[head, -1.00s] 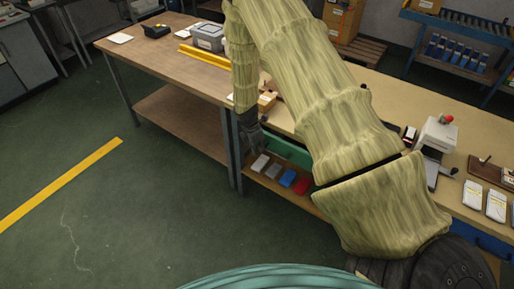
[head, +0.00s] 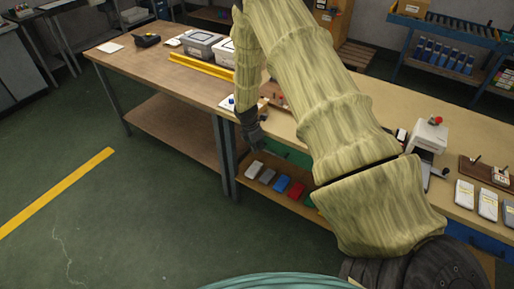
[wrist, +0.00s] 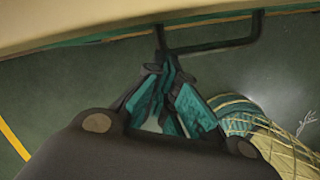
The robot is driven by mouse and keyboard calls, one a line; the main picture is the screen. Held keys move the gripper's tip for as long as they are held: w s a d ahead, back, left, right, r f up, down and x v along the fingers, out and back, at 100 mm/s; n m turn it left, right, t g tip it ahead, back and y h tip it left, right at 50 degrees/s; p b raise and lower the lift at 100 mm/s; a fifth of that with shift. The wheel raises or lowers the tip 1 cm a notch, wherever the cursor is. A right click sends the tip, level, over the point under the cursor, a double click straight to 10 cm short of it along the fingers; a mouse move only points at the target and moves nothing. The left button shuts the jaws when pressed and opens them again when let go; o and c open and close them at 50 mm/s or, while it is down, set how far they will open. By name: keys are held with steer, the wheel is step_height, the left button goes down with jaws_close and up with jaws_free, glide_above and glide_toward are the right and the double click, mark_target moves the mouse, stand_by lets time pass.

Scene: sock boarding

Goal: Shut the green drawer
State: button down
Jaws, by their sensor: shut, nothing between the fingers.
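The green drawer (head: 291,154) is under the front edge of the long bench, partly hidden by my arm in the head view. In the wrist view, a thin green strip (wrist: 95,40) shows just under the benchtop edge, with a dark bar handle (wrist: 215,48) standing out from it. I cannot tell exactly how far out the drawer stands. My gripper (wrist: 167,70) is shut and empty, its fingertips close to the handle's left end; I cannot tell whether they touch it. In the head view my gripper (head: 257,140) hangs in front of the bench edge.
Several coloured boxes (head: 281,183) lie on the shelf below the drawer. A bench leg (head: 227,160) stands left of it. The green floor (head: 140,210) at front left is clear.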

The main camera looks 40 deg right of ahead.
steer(key=a+r+b, duration=0.1)
steer(key=a+r, duration=0.5)
steer(key=r, duration=0.5)
steer(key=shift+w, duration=0.2)
steer(key=s+a+f+m+y, duration=0.1)
steer(key=s+a+f+m, duration=0.4)
steer(key=s+f, duration=0.4)
steer(key=s+a+f+m+y, duration=0.1)
steer(key=s+a+f+m, duration=0.2)
steer(key=s+a+f, duration=0.5)
steer(key=s+a+f+m, duration=0.2)
steer(key=s+m, duration=0.3)
steer(key=s, duration=0.7)
steer(key=s+a+f+m, duration=0.2)
steer(key=s+a+m, duration=0.1)
steer(key=s, duration=0.9)
steer(key=shift+s+f+m, duration=0.2)
steer(key=shift+s+m, duration=0.2)
steer(key=shift+m, duration=0.5)
